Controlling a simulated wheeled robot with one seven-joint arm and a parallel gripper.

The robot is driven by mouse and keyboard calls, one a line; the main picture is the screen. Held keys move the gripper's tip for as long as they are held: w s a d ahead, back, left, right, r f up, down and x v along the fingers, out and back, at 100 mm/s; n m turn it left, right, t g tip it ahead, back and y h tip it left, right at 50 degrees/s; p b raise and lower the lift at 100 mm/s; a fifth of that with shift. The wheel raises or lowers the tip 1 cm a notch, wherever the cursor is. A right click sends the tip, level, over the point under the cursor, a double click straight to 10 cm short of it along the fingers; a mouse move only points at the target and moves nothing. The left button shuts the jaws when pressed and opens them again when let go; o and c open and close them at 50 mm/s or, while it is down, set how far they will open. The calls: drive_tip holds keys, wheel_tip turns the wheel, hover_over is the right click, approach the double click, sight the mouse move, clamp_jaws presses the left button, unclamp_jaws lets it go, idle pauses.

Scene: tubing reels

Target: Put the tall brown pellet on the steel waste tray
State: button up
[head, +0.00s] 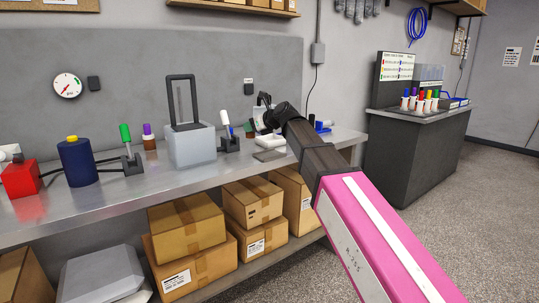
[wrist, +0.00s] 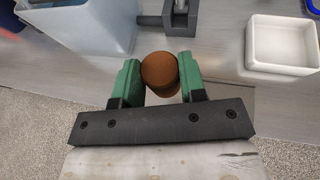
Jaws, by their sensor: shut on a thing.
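The brown pellet (wrist: 159,68) shows in the wrist view as a round brown end with a short stretch of its side below. My gripper (wrist: 160,77) is shut on it, with one green finger on each side. A thin flat grey plate (head: 269,155), which looks like the steel waste tray, lies on the bench in the head view, just below my gripper (head: 264,112). The pellet cannot be made out in the head view. How high it is above the bench is hard to tell.
A white square dish (wrist: 283,44) stands right of the pellet. A grey bin with a dark handle (head: 191,143) and a dark stand with a pen-like tool (head: 228,142) are to the left. A blue canister (head: 77,162) is farther left.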

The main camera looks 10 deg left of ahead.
drive_tip(key=shift+s+a+r, duration=0.15)
drive_tip(key=shift+a+r, duration=0.25)
drive_tip(key=shift+a, duration=0.15)
drive_tip(key=shift+s+a+r, duration=0.15)
drive_tip(key=shift+a+r, duration=0.2)
drive_tip(key=shift+a, duration=0.15)
drive_tip(key=w+d+f, duration=0.4)
drive_tip(key=w+d, duration=0.1)
drive_tip(key=w+d+f, duration=0.2)
drive_tip(key=shift+w+d+f, duration=0.35)
drive_tip(key=shift+w+d, duration=0.05)
hover_over(271, 155)
drive_tip(key=shift+s+d+f, duration=0.1)
drive_tip(key=shift+f, duration=0.95)
drive_tip(key=shift+s+d+f, duration=0.1)
drive_tip(key=shift+f, duration=0.95)
drive_tip(key=o, duration=0.9)
drive_tip(key=shift+f, duration=0.1)
